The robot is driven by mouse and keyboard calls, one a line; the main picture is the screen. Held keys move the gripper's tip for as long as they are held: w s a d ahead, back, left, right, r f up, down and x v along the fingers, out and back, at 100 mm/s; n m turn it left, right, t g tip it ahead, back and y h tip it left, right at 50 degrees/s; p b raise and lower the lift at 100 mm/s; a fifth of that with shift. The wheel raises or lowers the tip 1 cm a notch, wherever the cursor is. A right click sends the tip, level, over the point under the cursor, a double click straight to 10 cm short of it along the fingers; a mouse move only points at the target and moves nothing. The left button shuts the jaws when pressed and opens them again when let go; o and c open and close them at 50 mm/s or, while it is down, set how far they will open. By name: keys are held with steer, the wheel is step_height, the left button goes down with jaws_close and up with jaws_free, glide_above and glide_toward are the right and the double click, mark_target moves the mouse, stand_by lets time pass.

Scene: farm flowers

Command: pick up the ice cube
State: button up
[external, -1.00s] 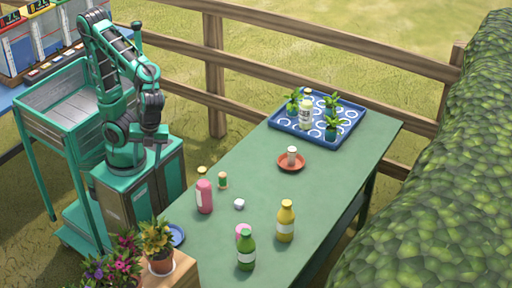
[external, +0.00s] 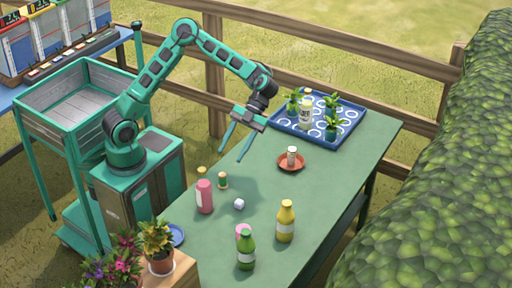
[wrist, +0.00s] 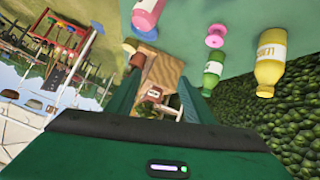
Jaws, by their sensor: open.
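The ice cube (external: 239,204) is a small whitish cube on the green table (external: 330,190), right of the pink bottle (external: 204,197). I cannot make out the ice cube in the wrist view.
A yellow bottle (external: 285,221), a green bottle (external: 246,251) and a pink round thing (external: 243,231) are nearer. A red saucer (external: 291,166) and a blue tray (external: 349,126) with plants lie farther back.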

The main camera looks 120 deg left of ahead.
steer(key=a+m+t+h, duration=0.1)
steer(key=a+t+h, duration=0.15)
steer(key=a, duration=0.85)
glide_toward(241, 200)
steer(key=x, duration=0.3)
steer(key=shift+s+d+f+y, duration=0.1)
steer(key=shift+s+f+y, duration=0.1)
steer(key=shift+y, duration=0.05)
steer(key=shift+x, duration=3.1)
steer(key=shift+f, duration=0.1)
steer(key=c, duration=1.2)
